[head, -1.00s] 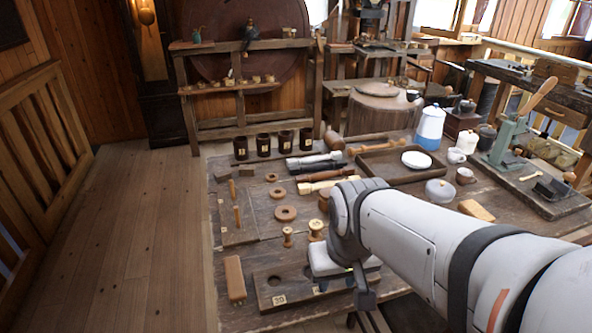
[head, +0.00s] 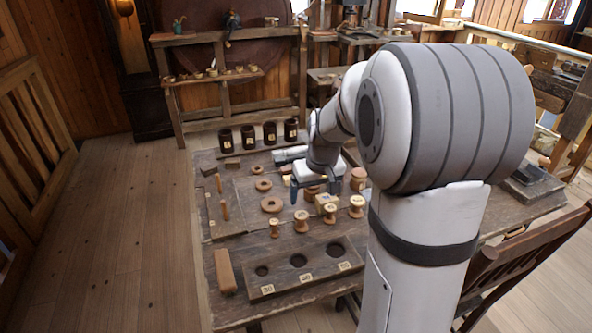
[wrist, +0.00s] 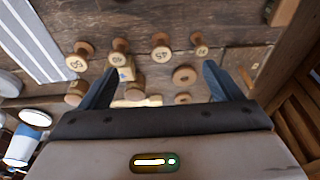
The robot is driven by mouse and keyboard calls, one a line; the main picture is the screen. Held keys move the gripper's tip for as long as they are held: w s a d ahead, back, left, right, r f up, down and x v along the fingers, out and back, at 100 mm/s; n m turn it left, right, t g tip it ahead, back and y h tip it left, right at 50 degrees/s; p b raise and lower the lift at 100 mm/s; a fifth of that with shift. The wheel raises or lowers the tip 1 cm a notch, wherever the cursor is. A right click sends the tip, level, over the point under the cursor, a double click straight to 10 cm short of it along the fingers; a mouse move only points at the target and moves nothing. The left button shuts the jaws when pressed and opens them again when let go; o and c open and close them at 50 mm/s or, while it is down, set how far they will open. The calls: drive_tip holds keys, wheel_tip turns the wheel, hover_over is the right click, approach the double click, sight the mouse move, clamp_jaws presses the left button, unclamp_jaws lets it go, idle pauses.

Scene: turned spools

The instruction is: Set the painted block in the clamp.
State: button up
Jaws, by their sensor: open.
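My gripper (head: 313,190) is open, pointing down over the middle of the bench, with nothing seen held. In the wrist view its two dark blue fingers (wrist: 158,70) are spread apart. A small pale yellow block (head: 325,201) stands among the turned spools, close to the right finger in the head view. It also shows in the wrist view (wrist: 127,73), beside the left finger. I cannot tell whether it is painted. The green clamp-like tool at the right of the bench is hidden behind my arm now; only its dark base (head: 532,186) shows.
Several numbered spools (head: 301,221) stand near the gripper. A board with round holes (head: 304,266) lies in front, and an orange-brown block (head: 225,271) sits at the left. A chair (head: 535,255) is at the right.

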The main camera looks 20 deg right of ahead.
drive_tip(key=p, duration=0.2)
approach(327, 197)
drive_tip(key=x, duration=0.8)
drive_tip(key=shift+f, duration=0.3)
drive_tip(key=shift+r, duration=0.1)
drive_tip(key=c, duration=1.2)
